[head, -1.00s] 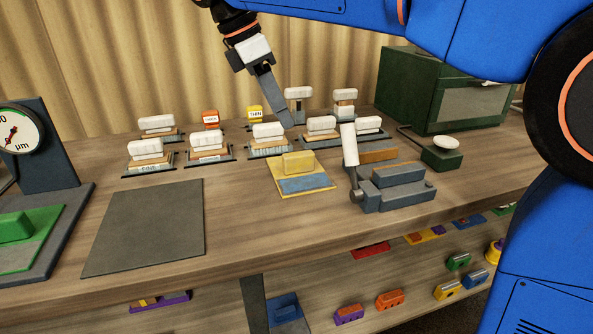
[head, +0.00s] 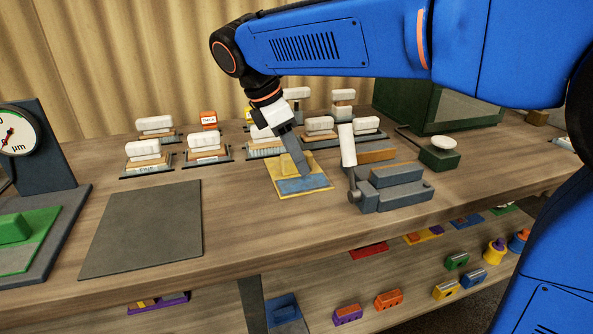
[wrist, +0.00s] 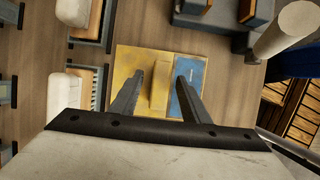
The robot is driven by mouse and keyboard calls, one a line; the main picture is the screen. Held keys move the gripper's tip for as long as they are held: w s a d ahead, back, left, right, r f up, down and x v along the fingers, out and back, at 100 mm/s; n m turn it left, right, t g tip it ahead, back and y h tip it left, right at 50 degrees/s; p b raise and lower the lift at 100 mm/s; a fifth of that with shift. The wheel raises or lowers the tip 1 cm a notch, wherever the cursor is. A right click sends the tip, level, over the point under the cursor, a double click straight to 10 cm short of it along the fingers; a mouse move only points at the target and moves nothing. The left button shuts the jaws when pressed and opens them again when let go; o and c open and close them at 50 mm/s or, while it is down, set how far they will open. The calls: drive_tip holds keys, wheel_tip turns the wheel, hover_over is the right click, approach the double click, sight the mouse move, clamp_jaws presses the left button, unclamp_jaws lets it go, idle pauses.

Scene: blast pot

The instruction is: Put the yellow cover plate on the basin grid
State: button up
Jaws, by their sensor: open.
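The yellow cover plate (head: 275,168) lies flat on the table in the head view, with a raised yellow block as a grip and a blue patch on its near part. It also shows in the wrist view (wrist: 129,62). My gripper (head: 303,172) is over the plate, pointing down. In the wrist view my open gripper (wrist: 160,70) has one finger on each side of the yellow block (wrist: 160,88), with gaps beside it. I cannot tell how far the fingertips are above the plate. I cannot make out a basin grid for certain.
A grey vise-like block (head: 392,188) with an upright white handle (head: 347,146) stands close right of the plate. Several white-topped blocks on stands (head: 206,145) are behind and left. A grey mat (head: 145,228) is bare. A green cabinet (head: 440,105) stands back right.

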drive_tip(key=shift+d+f, duration=0.1)
drive_tip(key=shift+f, duration=0.1)
clamp_jaws()
drive_tip(key=shift+r, duration=0.1)
idle(1.2)
